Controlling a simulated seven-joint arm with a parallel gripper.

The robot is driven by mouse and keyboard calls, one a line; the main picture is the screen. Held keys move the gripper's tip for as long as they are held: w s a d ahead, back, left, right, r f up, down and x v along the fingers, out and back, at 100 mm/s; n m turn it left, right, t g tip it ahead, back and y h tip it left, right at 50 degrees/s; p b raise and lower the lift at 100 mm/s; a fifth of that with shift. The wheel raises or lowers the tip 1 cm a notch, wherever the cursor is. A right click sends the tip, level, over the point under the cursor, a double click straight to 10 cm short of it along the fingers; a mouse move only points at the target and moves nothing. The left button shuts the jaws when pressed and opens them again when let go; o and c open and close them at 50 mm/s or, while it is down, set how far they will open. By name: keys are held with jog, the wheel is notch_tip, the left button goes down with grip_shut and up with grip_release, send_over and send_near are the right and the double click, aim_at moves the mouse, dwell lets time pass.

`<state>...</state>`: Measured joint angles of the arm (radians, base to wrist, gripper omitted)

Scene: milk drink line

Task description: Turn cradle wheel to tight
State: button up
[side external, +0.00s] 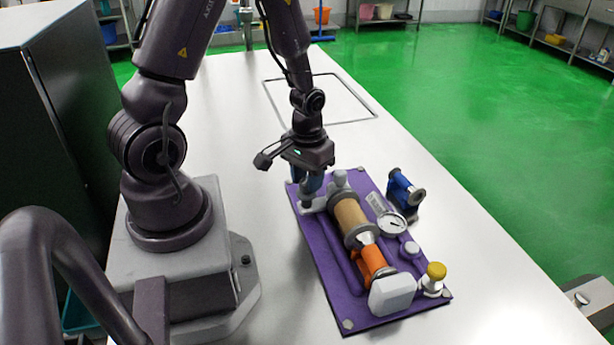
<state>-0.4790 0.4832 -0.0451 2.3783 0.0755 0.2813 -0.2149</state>
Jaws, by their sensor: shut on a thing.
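My gripper (311,186) points down at the far left end of a purple board (328,286). Its jaws are shut on what appears to be the cradle wheel, beside a light grey bracket (313,203). The wheel is mostly hidden by the gripper, and its turn position cannot be read. A tan cylinder (351,218) lies along the board just right of the gripper. An orange part (373,260) and a white rounded block (392,294) follow it toward the near end.
A round gauge (391,223) lies on the board right of the cylinder. A yellow-capped fitting (435,275) stands at its near right edge. A blue device (404,191) stands beside the board's far right side. The pale table (470,290) is clear to the right.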

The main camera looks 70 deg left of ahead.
jog(key=m, duration=0.4)
jog(key=shift+m, duration=2.8)
jog(key=shift+d, duration=0.1)
jog(key=o, duration=0.9)
jog(key=shift+o, duration=0.2)
notch_tip(320, 180, up, 13)
